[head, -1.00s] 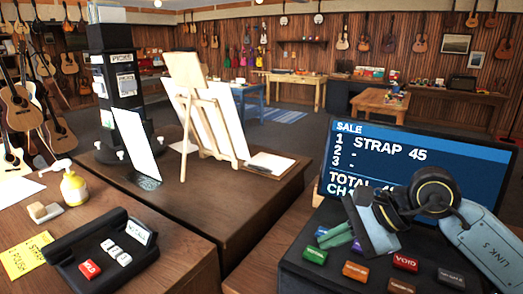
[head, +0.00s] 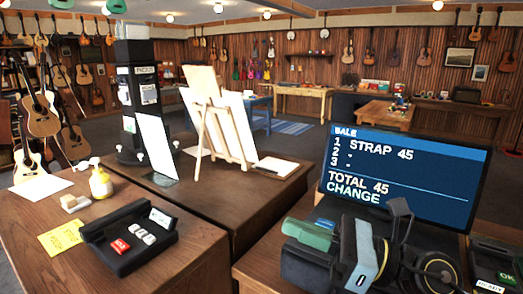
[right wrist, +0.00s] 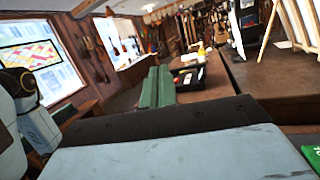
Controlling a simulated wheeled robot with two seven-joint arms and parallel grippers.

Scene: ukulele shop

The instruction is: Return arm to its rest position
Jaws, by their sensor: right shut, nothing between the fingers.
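My right gripper (head: 308,232) is in the lower middle of the head view, in front of the register screen (head: 405,180). Its green fingers are shut together with nothing between them. In the right wrist view the shut green fingers (right wrist: 157,88) point away over the floor and counter. My right forearm and wrist fill the lower right of the head view and hide most of the register's keys. The screen reads STRAP 45, TOTAL 45 and CHANGE. My left gripper shows in neither view.
A wooden easel (head: 222,125) stands behind. A card reader (head: 497,265) is at the far right.

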